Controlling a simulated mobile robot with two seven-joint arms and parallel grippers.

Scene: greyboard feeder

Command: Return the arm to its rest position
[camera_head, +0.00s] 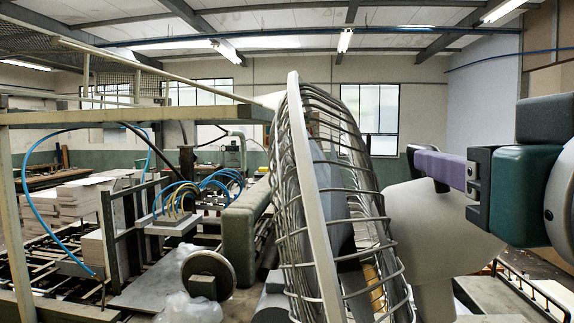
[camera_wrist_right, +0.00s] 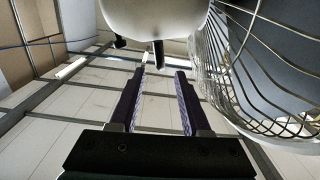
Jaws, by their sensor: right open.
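My right gripper (camera_head: 416,164) comes in from the right edge in the head view, with its purple-lined fingers pointing left towards a wire fan cage (camera_head: 312,200). In the right wrist view the two fingers of this gripper (camera_wrist_right: 159,74) stand apart with nothing between them. The wire cage also shows at the right of that view (camera_wrist_right: 262,75). I cannot tell the exact gap between the fingers and the cage. My left gripper does not show.
A pale rounded body (camera_head: 440,235) stands below the right gripper, just right of the cage. A white rounded body (camera_wrist_right: 155,14) lies beyond the fingertips in the wrist view. Machinery with blue hoses (camera_head: 215,183) and stacked greyboard (camera_head: 62,205) fills the left.

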